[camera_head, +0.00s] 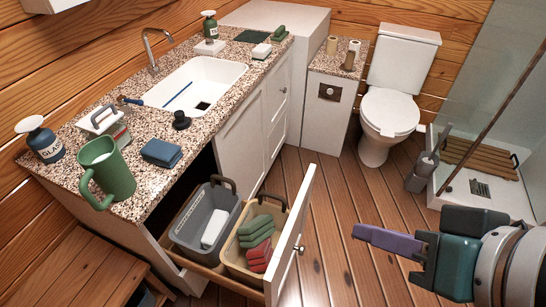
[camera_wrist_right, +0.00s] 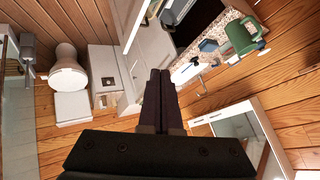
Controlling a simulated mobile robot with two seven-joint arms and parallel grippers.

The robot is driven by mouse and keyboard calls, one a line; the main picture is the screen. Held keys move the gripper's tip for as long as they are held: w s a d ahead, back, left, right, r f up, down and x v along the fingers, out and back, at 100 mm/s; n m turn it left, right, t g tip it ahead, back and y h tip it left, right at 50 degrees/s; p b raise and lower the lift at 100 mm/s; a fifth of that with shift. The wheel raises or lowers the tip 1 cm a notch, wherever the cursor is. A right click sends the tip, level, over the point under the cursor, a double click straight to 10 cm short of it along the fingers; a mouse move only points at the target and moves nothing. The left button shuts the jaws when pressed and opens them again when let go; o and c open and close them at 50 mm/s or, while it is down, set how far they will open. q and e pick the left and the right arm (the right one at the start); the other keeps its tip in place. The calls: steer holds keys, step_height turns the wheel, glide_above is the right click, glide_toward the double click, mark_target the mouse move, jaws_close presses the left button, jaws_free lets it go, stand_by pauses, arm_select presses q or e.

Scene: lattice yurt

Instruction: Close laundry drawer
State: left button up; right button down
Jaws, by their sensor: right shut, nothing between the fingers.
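The laundry drawer stands pulled out of the counter cabinet in the head view, its white front panel (camera_head: 290,238) facing right, with a small round knob. Inside it are a grey bin (camera_head: 183,232) with a white item and a beige bin (camera_head: 228,254) with folded green and red cloths. My right gripper (camera_head: 366,237) is shut and empty, to the right of the drawer front and apart from it, pointing left. Its shut fingers (camera_wrist_right: 160,78) also show in the right wrist view. My left gripper is not in view.
The granite counter (camera_head: 215,112) above holds a green mug (camera_head: 108,168), a blue cloth (camera_head: 161,152) and a soap bottle (camera_head: 40,139). A toilet (camera_head: 388,112) and a shower stand at the back right. Wooden floor (camera_head: 335,205) lies open between drawer and gripper.

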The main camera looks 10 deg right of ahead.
steer(key=w+f+m+t+y+b, duration=0.1)
steer(key=w+f+m+t+b, duration=0.15)
steer(key=f+b, duration=1)
steer(key=w+f+m+t+b, duration=0.2)
steer(key=f+m+b, duration=0.2)
steer(key=f+b, duration=0.8)
steer(key=m+t+b, duration=0.5)
steer(key=m+b, duration=0.1)
steer(key=b, duration=1.7)
glide_toward(292, 241)
steer(key=w+d, duration=0.2)
steer(key=w, duration=0.2)
steer(key=w+a, duration=0.1)
steer(key=a+b, duration=0.1)
steer(key=a, duration=0.1)
steer(key=shift+w+f, duration=0.35)
steer(key=shift+f, duration=0.05)
